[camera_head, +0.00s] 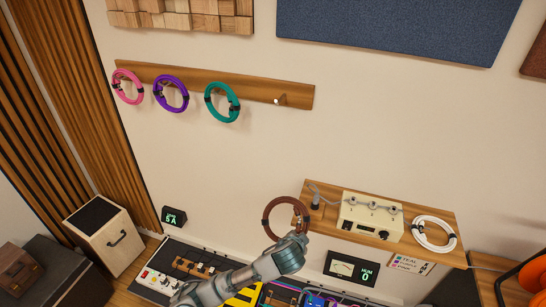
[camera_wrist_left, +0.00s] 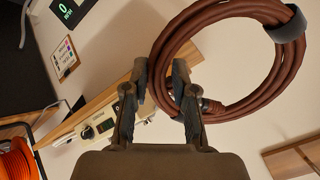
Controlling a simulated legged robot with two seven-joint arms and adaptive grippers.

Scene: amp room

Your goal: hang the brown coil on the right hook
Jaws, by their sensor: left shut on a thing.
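The brown coil (camera_head: 265,218) hangs in the air in front of the wall, at the left end of the small shelf in the head view. My left gripper (camera_head: 298,238) is shut on its lower right side. In the left wrist view the coil (camera_wrist_left: 270,97) stands up and to the right of my left gripper (camera_wrist_left: 162,85), with its near edge between the fingers. The right hook (camera_head: 279,101) on the wooden rail (camera_head: 255,90) is bare, well above the coil. My right gripper is not in view.
Pink (camera_head: 116,90), purple (camera_head: 157,90) and teal (camera_head: 208,100) coils hang on the rail to the left of the bare hook. Below, the shelf (camera_head: 325,215) carries a cream device (camera_head: 365,213) and a white coil (camera_head: 417,235). The wall between shelf and rail is clear.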

